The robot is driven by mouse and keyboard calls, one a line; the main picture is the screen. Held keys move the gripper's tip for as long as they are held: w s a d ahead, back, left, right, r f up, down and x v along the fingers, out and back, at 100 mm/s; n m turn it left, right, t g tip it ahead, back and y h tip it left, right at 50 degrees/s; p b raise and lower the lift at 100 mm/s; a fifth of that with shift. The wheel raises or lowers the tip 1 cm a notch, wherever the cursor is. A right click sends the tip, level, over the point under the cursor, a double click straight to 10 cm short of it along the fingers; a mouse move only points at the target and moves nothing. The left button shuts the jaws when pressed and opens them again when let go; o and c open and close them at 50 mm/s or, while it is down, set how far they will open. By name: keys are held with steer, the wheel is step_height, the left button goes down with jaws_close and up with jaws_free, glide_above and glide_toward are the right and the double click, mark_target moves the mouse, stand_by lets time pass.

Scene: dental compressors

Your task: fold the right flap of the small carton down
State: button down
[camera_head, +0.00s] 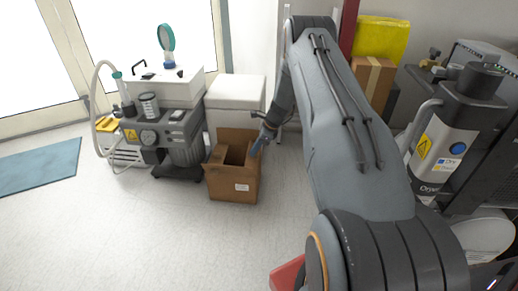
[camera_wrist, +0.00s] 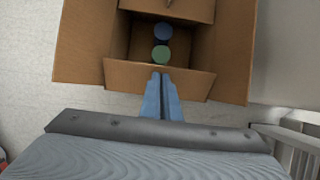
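The small brown carton (camera_head: 223,189) stands on the floor with its top open. In the wrist view the carton's flaps are spread: one at the left (camera_wrist: 80,42), one at the right (camera_wrist: 232,50), one at the far side (camera_wrist: 190,8) and one nearest me (camera_wrist: 195,82). A blue-topped item (camera_wrist: 162,32) and a green-topped item (camera_wrist: 161,53) are inside. My gripper (camera_head: 258,142) is at the carton's right side in the head view. Its blue fingers (camera_wrist: 161,75) are together and empty, overlapping the nearest flap's middle in the wrist view. I cannot tell whether they touch it.
A compressor unit on a cart (camera_head: 160,130) stands left of the carton, and a white cabinet (camera_head: 235,95) stands behind it. More compressor equipment (camera_head: 450,140) is at the right. Floor in front of the carton (camera_head: 150,235) is clear.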

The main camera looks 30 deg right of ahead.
steer(key=a+g+h, duration=0.1)
steer(key=w+a+f+g+h+b, duration=0.1)
steer(key=h, duration=0.1)
steer(key=shift+w, duration=0.2)
steer(key=shift+w+a+f+g+h+b, duration=0.2)
steer(key=shift+a+f+g+h+b, duration=0.25)
steer(key=shift+h+b, duration=0.35)
steer(key=shift+w+a+f+g+h+b, duration=0.15)
steer(key=shift+f+g+h+b, duration=0.1)
steer(key=shift+g+h+b, duration=0.55)
steer(key=c, duration=2)
jaws_free()
steer(key=s+p+v, duration=0.1)
steer(key=p+v, duration=0.1)
steer(key=v, duration=0.5)
steer(key=shift+w+r, duration=0.35)
steer(key=shift+w, duration=0.1)
